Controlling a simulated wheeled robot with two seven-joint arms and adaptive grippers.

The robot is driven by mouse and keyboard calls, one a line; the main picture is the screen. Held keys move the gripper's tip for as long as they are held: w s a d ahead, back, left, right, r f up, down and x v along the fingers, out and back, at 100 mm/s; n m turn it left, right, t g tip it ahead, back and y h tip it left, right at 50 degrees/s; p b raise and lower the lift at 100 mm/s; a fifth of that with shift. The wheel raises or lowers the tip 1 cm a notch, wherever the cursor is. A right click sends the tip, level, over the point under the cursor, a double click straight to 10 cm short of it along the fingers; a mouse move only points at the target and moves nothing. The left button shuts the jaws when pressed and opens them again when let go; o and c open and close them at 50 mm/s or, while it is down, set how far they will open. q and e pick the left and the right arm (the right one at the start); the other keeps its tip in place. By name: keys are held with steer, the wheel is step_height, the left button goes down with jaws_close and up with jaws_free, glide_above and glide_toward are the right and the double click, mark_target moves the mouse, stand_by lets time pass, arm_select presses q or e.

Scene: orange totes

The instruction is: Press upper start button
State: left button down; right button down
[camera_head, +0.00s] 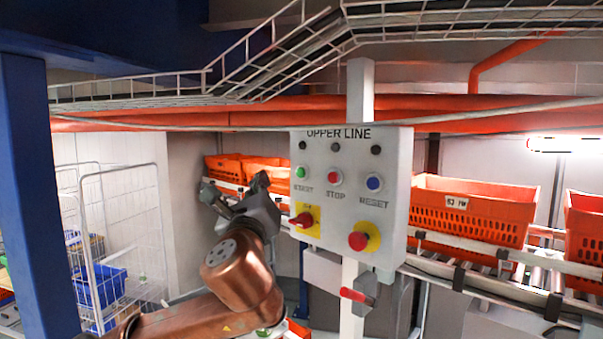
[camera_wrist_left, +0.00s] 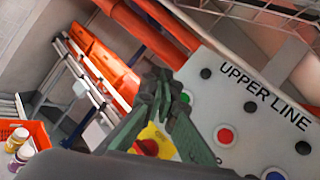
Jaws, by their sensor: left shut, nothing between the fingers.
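A light grey control panel (camera_head: 340,215) marked UPPER LINE stands on a post. Its green START button (camera_head: 300,172) is at the left of the row, beside the red STOP button (camera_head: 335,178) and blue RESET button (camera_head: 374,183). My left gripper (camera_head: 260,181) is shut and empty, left of the green button in the head view. In the left wrist view, the gripper's closed fingers (camera_wrist_left: 157,88) are close beside the green button (camera_wrist_left: 185,97), which shows just past a fingertip. I cannot tell whether they touch. My right gripper is out of view.
A red rotary switch (camera_head: 303,220) and a red mushroom button (camera_head: 358,241) on yellow plates sit lower on the panel. Orange totes (camera_head: 470,210) rest on a roller conveyor behind it. A wire cage trolley (camera_head: 120,230) and a blue pillar (camera_head: 38,200) are at the left.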

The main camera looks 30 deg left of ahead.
mark_target(301, 173)
arm_select(q)
steer(key=w+d+p, duration=0.2)
steer(key=w+p, duration=0.1)
steer(key=w, duration=0.5)
steer(key=shift+w+d, duration=0.2)
steer(key=shift+w, duration=0.05)
stand_by(0.9)
steer(key=shift+w, duration=0.1)
stand_by(0.4)
steer(key=shift+w+d+p, duration=0.15)
steer(key=shift+w+p, duration=0.15)
